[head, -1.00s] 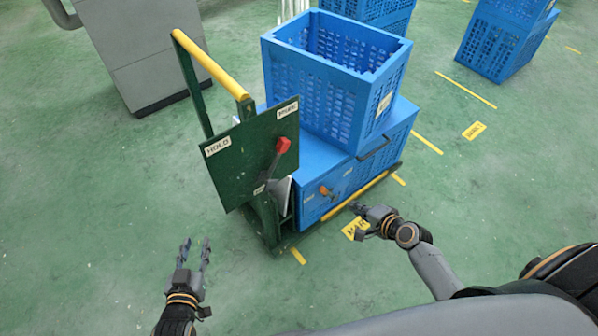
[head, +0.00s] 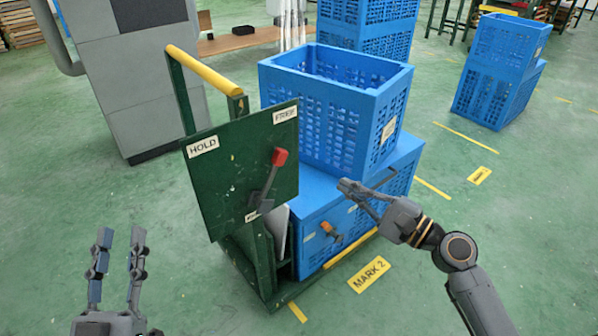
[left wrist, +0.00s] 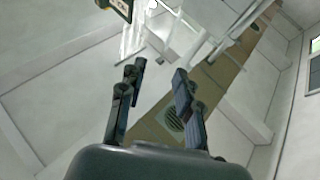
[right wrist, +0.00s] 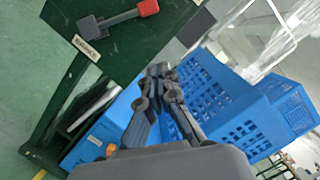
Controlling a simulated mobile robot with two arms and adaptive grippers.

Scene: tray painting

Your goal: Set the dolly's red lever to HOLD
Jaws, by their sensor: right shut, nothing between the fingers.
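The red-knobbed lever (head: 279,158) is on the dolly's dark green panel (head: 225,185). Its grey arm tilts up and right from the pivot, with the knob just below the FREE label (head: 285,115). The HOLD label (head: 203,147) is at the panel's upper left. The lever also shows in the right wrist view (right wrist: 148,8). My right gripper (head: 347,187) is shut and empty, right of the panel and apart from the lever, in front of the blue crates. My left gripper (head: 121,240) is open and empty, left of the panel and lower in the picture.
The dolly's yellow handle bar (head: 205,70) rises behind the panel. A blue crate (head: 330,125) stands on a lower blue box with an orange knob (head: 328,229). A grey cabinet (head: 150,90) stands behind left. Green floor is clear at left; a MARK 2 label (head: 369,274) lies at right.

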